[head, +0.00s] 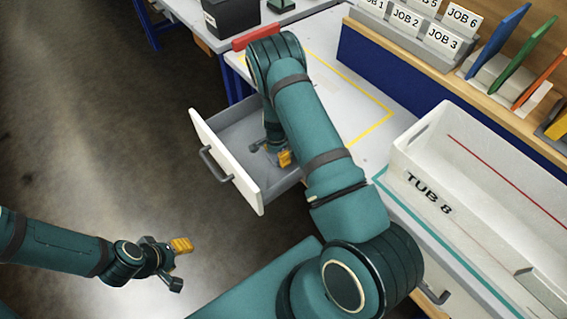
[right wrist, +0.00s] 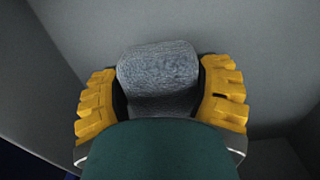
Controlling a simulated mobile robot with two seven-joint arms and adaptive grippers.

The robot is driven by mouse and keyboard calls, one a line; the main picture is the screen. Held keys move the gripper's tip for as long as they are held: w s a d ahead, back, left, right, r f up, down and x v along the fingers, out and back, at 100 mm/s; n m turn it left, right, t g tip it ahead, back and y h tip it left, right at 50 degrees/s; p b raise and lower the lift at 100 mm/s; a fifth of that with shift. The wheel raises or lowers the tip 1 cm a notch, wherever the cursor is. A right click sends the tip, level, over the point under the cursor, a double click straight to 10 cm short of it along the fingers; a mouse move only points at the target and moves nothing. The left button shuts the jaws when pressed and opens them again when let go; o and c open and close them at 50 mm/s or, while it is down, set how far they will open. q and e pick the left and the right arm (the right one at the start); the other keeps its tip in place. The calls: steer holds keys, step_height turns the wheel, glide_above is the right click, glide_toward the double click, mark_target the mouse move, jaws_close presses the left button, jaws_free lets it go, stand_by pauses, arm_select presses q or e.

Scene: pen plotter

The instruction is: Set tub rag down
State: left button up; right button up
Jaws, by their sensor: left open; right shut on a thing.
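The rag is a grey, rough-textured rolled cloth (right wrist: 158,75), seen in the right wrist view between the two yellow finger pads. My right gripper (right wrist: 160,100) is shut on it. In the head view my right gripper (head: 276,155) is down inside the open drawer (head: 226,165), and my arm hides part of it. I cannot tell whether the rag touches the drawer floor. A white tub labelled TUB 8 (head: 430,192) stands on the bench at the right. My left gripper (head: 178,265) is open and empty over the floor at the lower left.
The white drawer front with its grey handle (head: 213,165) juts out from the bench. A yellow outline (head: 375,91) marks clear bench top. A rack with JOB cards (head: 420,30) and coloured boards (head: 505,70) stand behind. A red bar (head: 255,37) lies beyond my right arm.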

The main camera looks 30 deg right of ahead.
steer(key=s, duration=0.3)
steer(key=shift+s+d, duration=0.2)
steer(key=shift+s, duration=0.2)
steer(key=shift+f, duration=0.45)
steer(key=shift+w+f, duration=0.1)
steer(key=shift+f, duration=0.2)
steer(key=shift+b, duration=0.35)
steer(key=o, duration=0.9)
steer(key=shift+f, duration=0.1)
steer(key=shift+o, duration=0.2)
